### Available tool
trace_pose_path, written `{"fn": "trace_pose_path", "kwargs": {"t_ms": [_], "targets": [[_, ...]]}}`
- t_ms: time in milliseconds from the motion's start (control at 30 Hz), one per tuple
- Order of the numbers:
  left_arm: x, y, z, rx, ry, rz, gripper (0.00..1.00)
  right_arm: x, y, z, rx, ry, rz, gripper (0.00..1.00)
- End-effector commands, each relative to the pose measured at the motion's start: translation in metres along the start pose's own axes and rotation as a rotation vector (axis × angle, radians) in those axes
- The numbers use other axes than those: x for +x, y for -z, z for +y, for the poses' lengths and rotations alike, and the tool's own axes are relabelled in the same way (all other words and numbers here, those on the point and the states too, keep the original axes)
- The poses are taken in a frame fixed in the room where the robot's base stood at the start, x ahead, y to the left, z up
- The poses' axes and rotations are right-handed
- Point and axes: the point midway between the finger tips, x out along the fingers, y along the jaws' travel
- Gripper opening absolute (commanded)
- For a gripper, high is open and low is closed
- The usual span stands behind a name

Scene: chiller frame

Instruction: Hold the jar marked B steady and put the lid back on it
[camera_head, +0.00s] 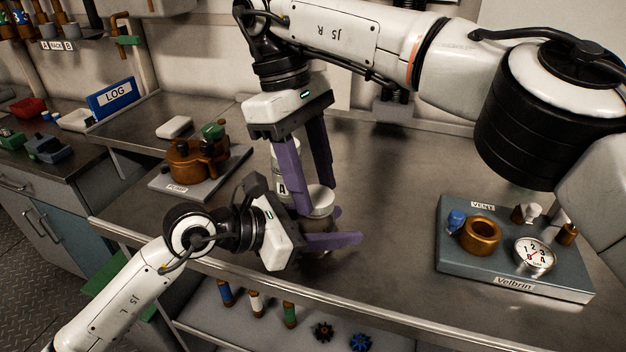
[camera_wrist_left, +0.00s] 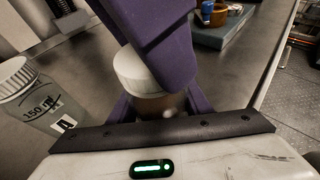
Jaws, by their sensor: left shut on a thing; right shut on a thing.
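The held jar (camera_wrist_left: 150,106) is brownish and stands upright between the purple fingers of my left gripper (camera_head: 349,226). Its letter is hidden. My left gripper is shut on its body from the side, low over the bench. A white lid (camera_head: 319,202) sits at the jar's mouth; it also shows in the left wrist view (camera_wrist_left: 134,72). My right gripper (camera_head: 313,197) points down from above and is shut on the lid. I cannot tell whether the lid is seated on the rim or just above it.
A jar marked A (camera_head: 281,186) with a white lid (camera_wrist_left: 14,76) stands close behind, to the left. A brown pump (camera_head: 196,163) on a plate is at left. A grey-blue block with a gauge (camera_head: 515,278) is at right. Bench between is clear.

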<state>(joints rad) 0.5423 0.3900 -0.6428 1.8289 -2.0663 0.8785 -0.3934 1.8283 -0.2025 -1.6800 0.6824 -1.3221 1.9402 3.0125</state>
Motion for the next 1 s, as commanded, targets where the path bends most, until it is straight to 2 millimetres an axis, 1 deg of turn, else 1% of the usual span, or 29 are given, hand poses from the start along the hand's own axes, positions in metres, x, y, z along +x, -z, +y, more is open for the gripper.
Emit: {"fn": "trace_pose_path", "kwargs": {"t_ms": [33,100,133,433,733,833,1000], "targets": [[0.0,0.001,0.0,-0.002,0.0,0.002,0.0,0.0,0.0,-0.001,-0.003,0.001,0.001,0.45],[0.0,0.001,0.0,-0.001,0.0,0.002,0.0,0.0,0.0,-0.001,-0.003,0.001,0.001,0.57],[0.0,0.001,0.0,-0.001,0.0,0.002,0.0,0.0,0.0,-0.001,-0.003,0.001,0.001,0.61],[0.0,0.001,0.0,-0.001,0.0,0.002,0.0,-0.002,0.0,0.0,-0.003,0.0,0.001,0.61],[0.0,0.001,0.0,-0.001,0.0,0.001,0.0,-0.037,-0.01,0.0,-0.001,-0.003,0.001,0.61],[0.0,0.001,0.0,-0.001,0.0,0.001,0.0,-0.043,-0.012,0.0,-0.003,0.0,0.001,0.61],[0.0,0.001,0.0,-0.001,0.0,0.001,0.0,-0.043,-0.012,0.0,-0.004,0.0,0.001,0.61]]}}
